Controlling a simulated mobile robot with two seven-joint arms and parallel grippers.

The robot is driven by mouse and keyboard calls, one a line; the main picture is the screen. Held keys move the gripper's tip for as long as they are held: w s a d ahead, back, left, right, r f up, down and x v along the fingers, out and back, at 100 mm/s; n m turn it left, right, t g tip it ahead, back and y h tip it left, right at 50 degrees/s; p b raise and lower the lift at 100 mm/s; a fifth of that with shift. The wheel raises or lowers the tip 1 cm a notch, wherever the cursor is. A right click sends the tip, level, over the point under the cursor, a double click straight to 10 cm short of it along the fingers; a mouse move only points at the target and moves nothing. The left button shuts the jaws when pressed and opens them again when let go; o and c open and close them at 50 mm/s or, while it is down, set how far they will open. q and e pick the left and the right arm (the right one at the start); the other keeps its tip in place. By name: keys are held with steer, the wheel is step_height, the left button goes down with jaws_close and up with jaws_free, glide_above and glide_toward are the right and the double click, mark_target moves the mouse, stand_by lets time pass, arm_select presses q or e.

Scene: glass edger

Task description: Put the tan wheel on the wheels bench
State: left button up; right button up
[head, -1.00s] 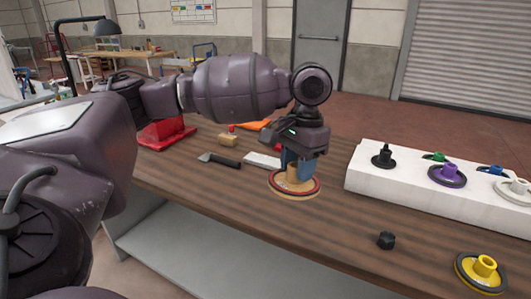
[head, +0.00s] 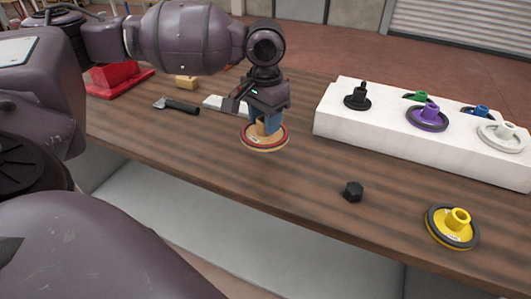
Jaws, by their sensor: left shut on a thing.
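The tan wheel (head: 264,141), a flat disc with a red and dark rim and a tan hub, is at the middle of the wooden bench (head: 215,160). My left gripper (head: 266,122) points down from above and is shut on its hub, with blue fingers on either side. I cannot tell whether the wheel touches the bench top or hangs just above it. My right gripper is not in view.
A white rack (head: 330,126) at the right holds black, green, purple, blue and white wheels. A yellow wheel (head: 453,226) and a black hex piece (head: 353,191) lie in front. A scraper (head: 177,105), wooden block (head: 186,82) and red object (head: 117,78) lie left.

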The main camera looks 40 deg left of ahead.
arm_select(q)
step_height(320, 180, down, 10)
steer(key=shift+f+b, duration=0.25)
steer(key=shift+b, duration=0.9)
steer(key=shift+f, duration=0.1)
steer(key=o, duration=1.2)
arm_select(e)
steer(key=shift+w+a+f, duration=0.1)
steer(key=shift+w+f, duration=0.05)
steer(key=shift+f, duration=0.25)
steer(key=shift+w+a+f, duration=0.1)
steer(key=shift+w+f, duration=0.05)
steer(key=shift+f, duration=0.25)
arm_select(q)
steer(key=shift+r, duration=0.2)
